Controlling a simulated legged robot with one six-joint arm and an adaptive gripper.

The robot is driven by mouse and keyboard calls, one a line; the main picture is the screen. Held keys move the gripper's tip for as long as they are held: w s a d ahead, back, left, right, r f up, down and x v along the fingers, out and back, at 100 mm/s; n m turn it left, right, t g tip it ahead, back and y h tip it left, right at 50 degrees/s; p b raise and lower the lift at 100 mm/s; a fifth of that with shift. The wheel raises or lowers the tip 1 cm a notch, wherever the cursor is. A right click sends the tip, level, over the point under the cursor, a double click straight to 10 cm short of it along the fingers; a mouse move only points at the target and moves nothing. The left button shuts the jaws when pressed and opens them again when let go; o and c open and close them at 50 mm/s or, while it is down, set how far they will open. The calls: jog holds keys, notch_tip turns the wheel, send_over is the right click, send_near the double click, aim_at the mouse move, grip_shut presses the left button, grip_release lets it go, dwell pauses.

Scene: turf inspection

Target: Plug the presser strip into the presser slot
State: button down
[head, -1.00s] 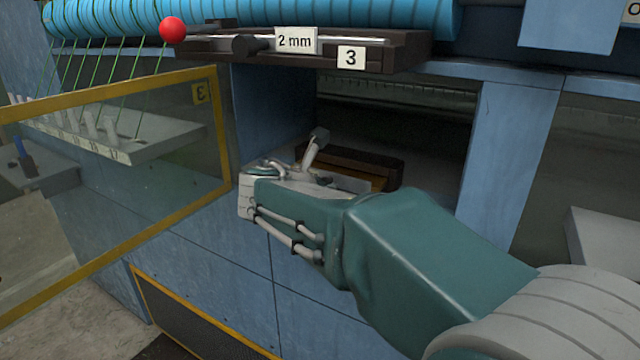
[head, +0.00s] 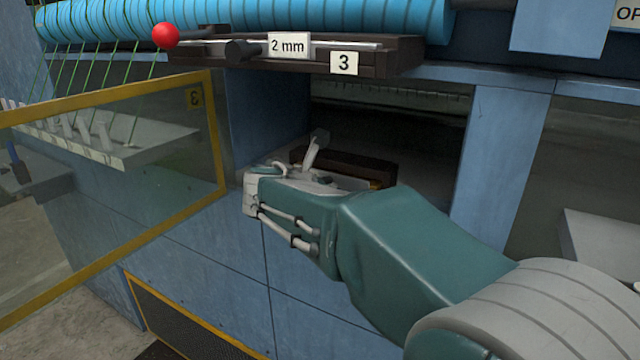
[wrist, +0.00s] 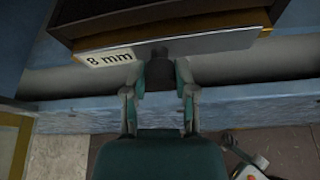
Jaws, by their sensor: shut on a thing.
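The presser strip (wrist: 180,45) is a dark brown bar with a metal front plate, an "8 mm" label and a dark knob. My gripper (wrist: 160,76) is shut on this knob in the wrist view. In the head view the brown strip (head: 345,163) is inside the open bay below number plate 3, partly behind my gripper (head: 316,150). A similar dark bar (head: 395,58) labelled "2 mm" is mounted above the bay. I cannot make out the presser slot or whether the held strip touches it.
A yellow-framed clear door (head: 218,150) stands open at the left. A red ball knob (head: 165,35) is beside the upper bar. A blue post (head: 505,160) bounds the bay on the right. Green threads (head: 105,85) hang at the far left.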

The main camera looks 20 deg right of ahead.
jog(key=shift+w+d, duration=0.75)
jog(key=shift+d, duration=0.05)
jog(key=shift+c, duration=1.7)
grip_release()
jog(key=v, duration=1.2)
